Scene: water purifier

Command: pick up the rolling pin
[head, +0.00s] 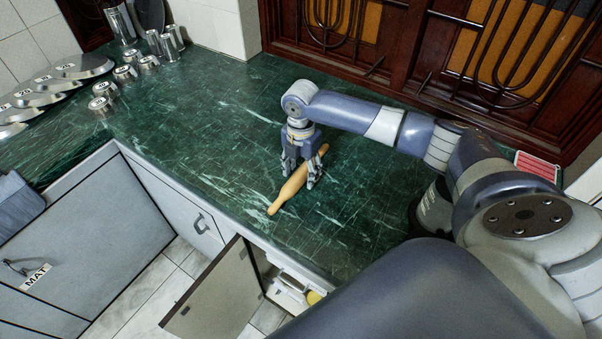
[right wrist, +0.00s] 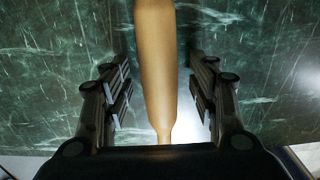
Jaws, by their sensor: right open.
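The wooden rolling pin (head: 290,187) lies on the green marble countertop (head: 225,130), near its front edge and slanting away to the right in the head view. My right gripper (head: 300,180) points down over the pin, its fingers on either side of it. In the right wrist view the pin (right wrist: 157,70) runs lengthwise between the two open fingers (right wrist: 160,95), with a gap on each side. The gripper hides a short middle stretch of the pin in the head view. My left gripper is not in view.
Steel cups (head: 103,105) and steel plates (head: 84,66) stand at the left of the counter. A cabinet door (head: 215,295) hangs open below the front edge. A red and white item (head: 537,166) lies at the right. The counter left of the gripper is clear.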

